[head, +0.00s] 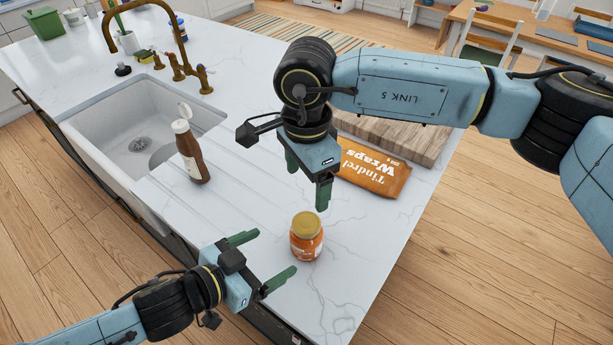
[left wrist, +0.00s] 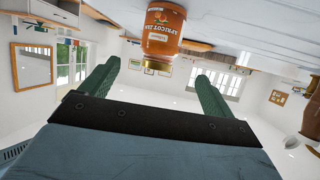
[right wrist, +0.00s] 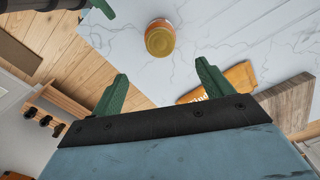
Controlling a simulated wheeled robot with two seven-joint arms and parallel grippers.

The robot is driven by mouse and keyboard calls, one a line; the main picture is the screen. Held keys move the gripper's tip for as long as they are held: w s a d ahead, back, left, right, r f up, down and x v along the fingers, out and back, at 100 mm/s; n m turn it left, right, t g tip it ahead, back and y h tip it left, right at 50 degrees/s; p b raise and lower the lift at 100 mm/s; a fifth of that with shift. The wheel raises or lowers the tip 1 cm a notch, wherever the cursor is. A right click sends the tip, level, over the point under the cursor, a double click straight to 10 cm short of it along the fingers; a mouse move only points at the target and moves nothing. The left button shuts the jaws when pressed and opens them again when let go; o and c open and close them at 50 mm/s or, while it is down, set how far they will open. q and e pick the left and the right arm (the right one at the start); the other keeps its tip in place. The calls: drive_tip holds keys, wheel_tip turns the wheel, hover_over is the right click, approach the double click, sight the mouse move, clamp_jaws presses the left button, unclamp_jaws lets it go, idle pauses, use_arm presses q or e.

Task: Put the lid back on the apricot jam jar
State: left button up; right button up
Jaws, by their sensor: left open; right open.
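The apricot jam jar (head: 306,243) stands upright on the white marble counter, with its gold lid (head: 306,224) sitting on top. I cannot tell whether the lid is tight. In the left wrist view the jar (left wrist: 163,30) appears upside down beyond the fingers, its label readable; the right wrist view shows the lid (right wrist: 159,41) from above. My left gripper (head: 276,251) is open and empty, to the left of the jar with its fingers pointing towards it. My right gripper (head: 307,189) is open and empty, above and behind the jar. Neither gripper touches the jar.
An orange wraps packet (head: 374,172) and a wooden board (head: 405,140) lie behind the jar, to the right. A brown bottle (head: 190,150) with its cap flipped up stands by the sink (head: 110,150). The counter's front edge is close; marble around the jar is clear.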

use_arm(q)
drive_tip(key=shift+v, duration=1.05)
